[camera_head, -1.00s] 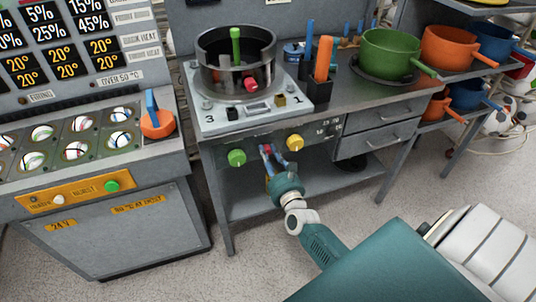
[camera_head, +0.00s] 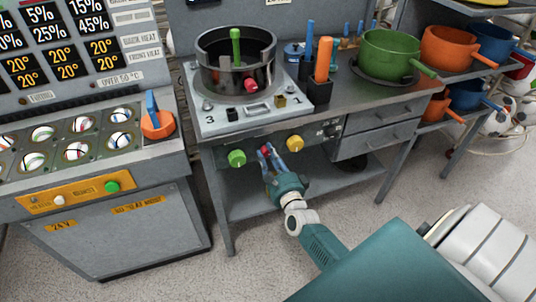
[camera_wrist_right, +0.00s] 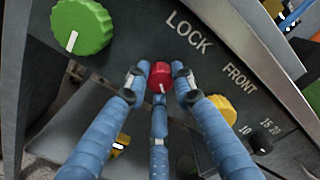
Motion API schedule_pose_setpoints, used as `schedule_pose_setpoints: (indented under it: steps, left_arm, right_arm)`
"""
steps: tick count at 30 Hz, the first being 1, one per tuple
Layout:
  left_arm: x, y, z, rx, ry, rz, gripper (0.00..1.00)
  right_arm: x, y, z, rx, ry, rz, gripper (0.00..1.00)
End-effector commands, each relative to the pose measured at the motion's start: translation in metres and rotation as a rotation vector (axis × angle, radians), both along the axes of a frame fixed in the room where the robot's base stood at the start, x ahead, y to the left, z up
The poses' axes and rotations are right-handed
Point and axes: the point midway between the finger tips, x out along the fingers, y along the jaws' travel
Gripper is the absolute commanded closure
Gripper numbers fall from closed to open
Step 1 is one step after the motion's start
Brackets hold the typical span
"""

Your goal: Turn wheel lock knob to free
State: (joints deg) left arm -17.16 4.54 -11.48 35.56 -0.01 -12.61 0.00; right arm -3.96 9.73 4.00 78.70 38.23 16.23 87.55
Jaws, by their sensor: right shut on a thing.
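The red lock knob (camera_wrist_right: 161,76) sits on the front panel beside the word LOCK in the right wrist view. Its white mark points toward the bottom of that picture. My right gripper (camera_wrist_right: 160,78) has its blue fingers closed around the knob, on both sides and from below. In the head view the right gripper (camera_head: 269,153) reaches up to the panel under the press, and the red knob (camera_head: 267,150) is partly hidden by the fingers. My left gripper is in neither view.
A green knob (camera_head: 237,158) and a yellow knob (camera_head: 295,143) flank the red one closely. The press pot (camera_head: 240,72) stands on the plate above. Drawers (camera_head: 380,138) are to the right, and a grey console (camera_head: 110,235) stands left of the bench.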

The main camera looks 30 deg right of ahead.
Motion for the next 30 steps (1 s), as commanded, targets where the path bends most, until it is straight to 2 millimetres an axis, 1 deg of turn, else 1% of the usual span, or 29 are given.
schedule_pose_setpoints:
  steps: [6, 15, 22, 30]
  left_arm:
    - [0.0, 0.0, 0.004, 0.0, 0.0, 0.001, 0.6]
    - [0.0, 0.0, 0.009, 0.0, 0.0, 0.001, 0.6]
    - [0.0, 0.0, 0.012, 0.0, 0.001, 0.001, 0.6]
    - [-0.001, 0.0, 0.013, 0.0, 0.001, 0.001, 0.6]
  right_arm:
    - [-0.001, -0.001, -0.001, -0.201, 0.052, -0.002, 1.0]
    - [-0.001, -0.001, -0.001, -0.443, 0.11, -0.002, 1.0]
    - [-0.001, -0.001, -0.001, -0.569, 0.14, -0.002, 1.0]
    - [-0.001, -0.001, -0.001, -0.638, 0.157, -0.002, 1.0]
